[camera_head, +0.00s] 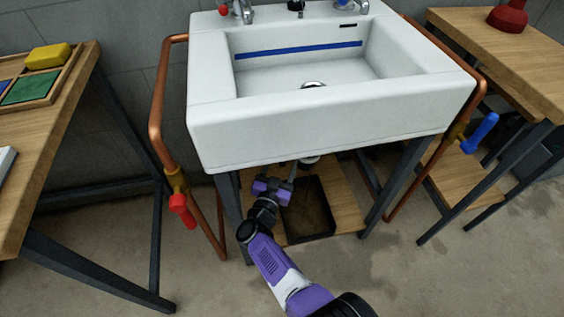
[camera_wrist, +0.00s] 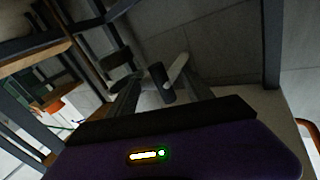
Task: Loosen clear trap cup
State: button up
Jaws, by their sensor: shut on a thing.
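My gripper (camera_head: 288,178) reaches under the white sink (camera_head: 320,125) from the front. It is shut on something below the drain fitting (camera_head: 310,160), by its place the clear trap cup. The cup's clear wall cannot be made out, and my gripper and the sink hide most of that spot. In the wrist view, a dark cylinder (camera_wrist: 160,82) and a pale grey piece (camera_wrist: 178,68) show around the fingers, with my purple gripper body below them. The exact grip on the cup cannot be seen.
An open dark bin (camera_head: 310,205) stands on the wooden shelf (camera_head: 349,205) below the sink. Copper pipes with a red valve handle (camera_head: 183,208) and a blue valve handle (camera_head: 480,132) flank the sink. Wooden tables stand left (camera_head: 40,185) and right (camera_head: 500,60). The floor in front is clear.

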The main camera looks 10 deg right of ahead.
jog(key=p+v, duration=0.3)
jog(key=v, duration=0.4)
jog(key=shift+s+a, duration=0.2)
jog(key=shift+s, duration=0.15)
